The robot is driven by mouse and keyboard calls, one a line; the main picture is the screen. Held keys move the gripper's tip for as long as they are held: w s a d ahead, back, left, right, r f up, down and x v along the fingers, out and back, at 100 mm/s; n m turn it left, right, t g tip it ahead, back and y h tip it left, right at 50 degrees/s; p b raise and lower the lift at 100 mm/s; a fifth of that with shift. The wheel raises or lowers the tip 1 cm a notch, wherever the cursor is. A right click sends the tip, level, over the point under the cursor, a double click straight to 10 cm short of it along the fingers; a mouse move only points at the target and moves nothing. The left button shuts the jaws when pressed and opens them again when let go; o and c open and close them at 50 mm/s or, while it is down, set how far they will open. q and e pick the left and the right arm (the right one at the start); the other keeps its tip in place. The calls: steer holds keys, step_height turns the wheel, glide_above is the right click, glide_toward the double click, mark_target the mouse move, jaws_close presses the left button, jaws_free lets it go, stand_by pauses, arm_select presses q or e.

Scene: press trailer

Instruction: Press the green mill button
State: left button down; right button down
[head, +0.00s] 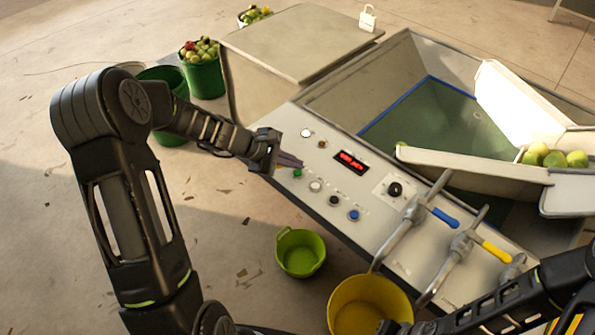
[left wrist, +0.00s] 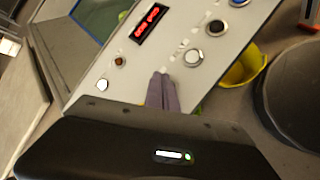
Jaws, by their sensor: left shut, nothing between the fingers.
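The green button (head: 297,173) sits on the sloped control panel (head: 370,231), at the upper end of a row of buttons. My left gripper (head: 292,161) is shut and empty, its purple-grey fingertips right beside the green button in the head view. I cannot tell whether they touch it. In the left wrist view the shut fingers (left wrist: 162,92) reach over the panel and the green button is not clearly visible, likely behind them. My right arm comes in at the lower right; its gripper end (head: 394,327) is dark and cut off by the frame edge.
A white button (head: 315,186), black button (head: 334,200) and blue button (head: 353,214) follow in the row. A red display (head: 351,162) and black knob (head: 394,189) are nearby. Blue and yellow levers (head: 445,217) stand lower right. A green tub (head: 300,252) and yellow bucket (head: 368,306) stand below.

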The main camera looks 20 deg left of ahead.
mark_target(294, 173)
arm_select(q)
steer(key=shift+r+p, duration=1.9)
steer(key=shift+r, duration=0.65)
